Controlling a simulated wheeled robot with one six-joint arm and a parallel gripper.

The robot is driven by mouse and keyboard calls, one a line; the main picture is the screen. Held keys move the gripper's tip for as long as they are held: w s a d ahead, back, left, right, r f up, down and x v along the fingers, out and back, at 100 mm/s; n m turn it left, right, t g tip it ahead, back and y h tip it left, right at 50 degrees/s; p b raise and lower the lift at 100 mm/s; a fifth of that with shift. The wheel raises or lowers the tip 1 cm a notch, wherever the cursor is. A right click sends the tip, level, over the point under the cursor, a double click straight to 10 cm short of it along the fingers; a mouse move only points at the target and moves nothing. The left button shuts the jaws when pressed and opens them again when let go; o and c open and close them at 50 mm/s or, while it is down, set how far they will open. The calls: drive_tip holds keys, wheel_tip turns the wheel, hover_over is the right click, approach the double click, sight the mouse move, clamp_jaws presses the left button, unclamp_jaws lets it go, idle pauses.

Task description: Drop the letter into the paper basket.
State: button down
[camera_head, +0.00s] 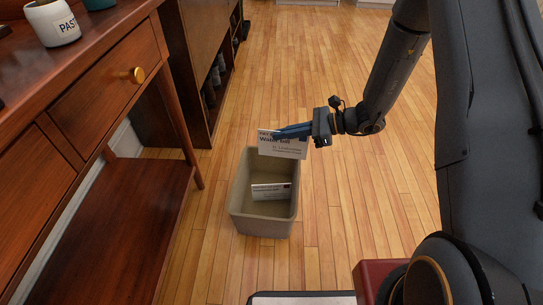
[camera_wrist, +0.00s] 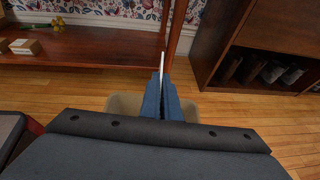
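The letter (camera_head: 289,149) is a white envelope printed "Water bill". My gripper (camera_head: 292,131) is shut on its upper part and holds it upright over the far end of the paper basket. In the wrist view the letter (camera_wrist: 162,60) shows edge-on between the blue fingers (camera_wrist: 161,98). The paper basket (camera_head: 264,225) is a beige open bin on the wooden floor. Another white printed card or envelope (camera_head: 270,191) is inside the basket. In the wrist view the basket (camera_wrist: 122,103) is mostly hidden behind my gripper.
A brown wooden desk (camera_head: 90,95) with a brass-knobbed drawer and a low shelf stands left of the basket. A white pot (camera_head: 52,24) is on the desk. A dark open cabinet (camera_head: 205,75) stands behind. The floor to the right is clear.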

sight(271, 147)
drive_tip(key=shift+n+g, duration=0.6)
drive_tip(key=shift+g, duration=0.1)
drive_tip(key=a+f+b, duration=0.1)
drive_tip(key=f+b, duration=0.1)
drive_tip(key=w+a+f+b, duration=0.1)
drive_tip(key=f+b, duration=0.1)
drive_tip(key=f, duration=0.1)
drive_tip(key=w+a+f+b, duration=0.1)
drive_tip(key=f+b, duration=0.2)
drive_tip(key=shift+a, duration=0.35)
wheel_tip(271, 147, down, 6)
drive_tip(key=b, duration=0.5)
drive_tip(key=shift+r+b, duration=0.1)
drive_tip(key=shift+b, duration=0.2)
drive_tip(key=c, duration=1.9)
unclamp_jaws()
drive_tip(key=shift+c, duration=0.2)
drive_tip(key=shift+d+r, duration=0.1)
drive_tip(key=p+v, duration=0.3)
drive_tip(key=v, duration=0.4)
drive_tip(key=shift+d, duration=0.3)
